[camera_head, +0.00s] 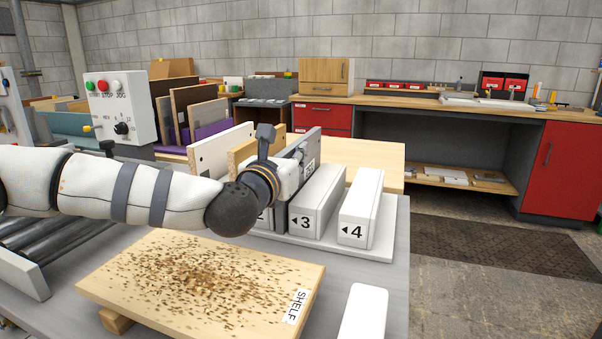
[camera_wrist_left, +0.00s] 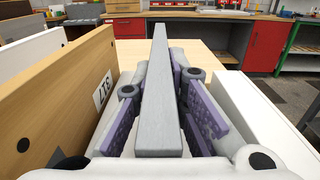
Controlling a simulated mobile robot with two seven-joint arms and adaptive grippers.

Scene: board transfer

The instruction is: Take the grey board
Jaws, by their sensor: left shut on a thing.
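The grey board (camera_head: 314,137) stands on edge in the white rack with numbered dividers, between the wooden board and divider 3. In the left wrist view the grey board (camera_wrist_left: 159,110) runs straight away from me between two purple finger pads. My left gripper (camera_wrist_left: 160,98) is shut on it, one pad on each side. In the head view my left gripper (camera_head: 291,172) is at the board's near end, and my wrist hides part of the board. Its lower edge is hidden, so I cannot tell if it touches the rack base. My right gripper is not in view.
A wooden board (camera_wrist_left: 60,95) with a label stands close to the left of my gripper. Dividers 3 (camera_head: 318,200) and 4 (camera_head: 361,205) stand to the right. A speckled board marked SHELF (camera_head: 200,280) lies in front. A control box (camera_head: 120,108) stands at the left.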

